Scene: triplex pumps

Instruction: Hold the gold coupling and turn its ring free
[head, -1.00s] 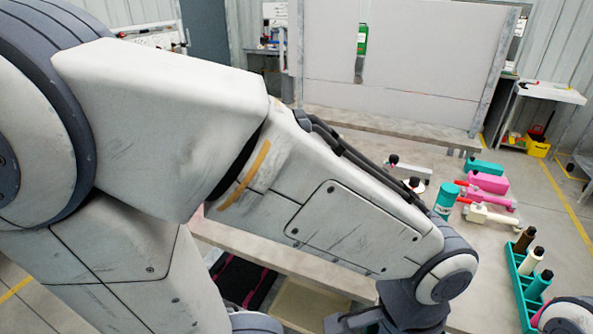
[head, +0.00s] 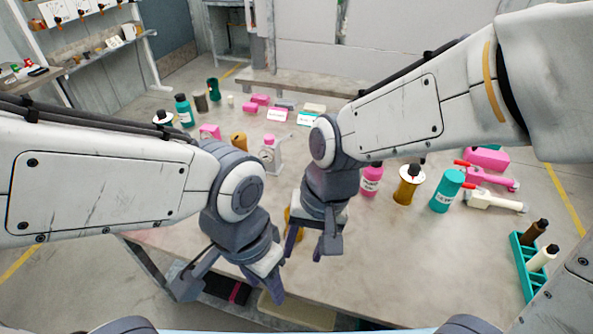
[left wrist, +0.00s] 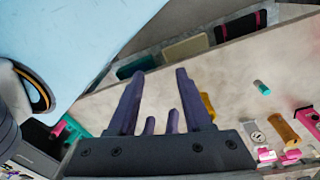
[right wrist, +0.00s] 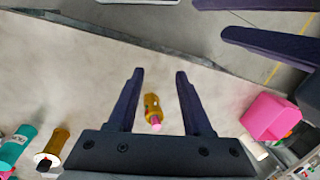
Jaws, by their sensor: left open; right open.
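The gold coupling (right wrist: 152,104) lies on the table in the right wrist view, with a pink ring (right wrist: 157,125) at its near end. It sits below my right gripper (right wrist: 159,74), between the lines of its open fingers and apart from them. In the head view the coupling (head: 293,222) is mostly hidden behind my right gripper (head: 311,246). My left gripper (head: 228,284) is open and empty near the table's front edge, left of the coupling. In the left wrist view a gold piece, likely the coupling (left wrist: 208,103), shows partly behind the right finger of my left gripper (left wrist: 160,75).
Pink, teal and gold bottles and parts stand farther back, including a teal cylinder (head: 447,190) and a gold spool (head: 408,186). A teal rack (head: 525,275) with bottles is at the right. Bins lie below the front edge.

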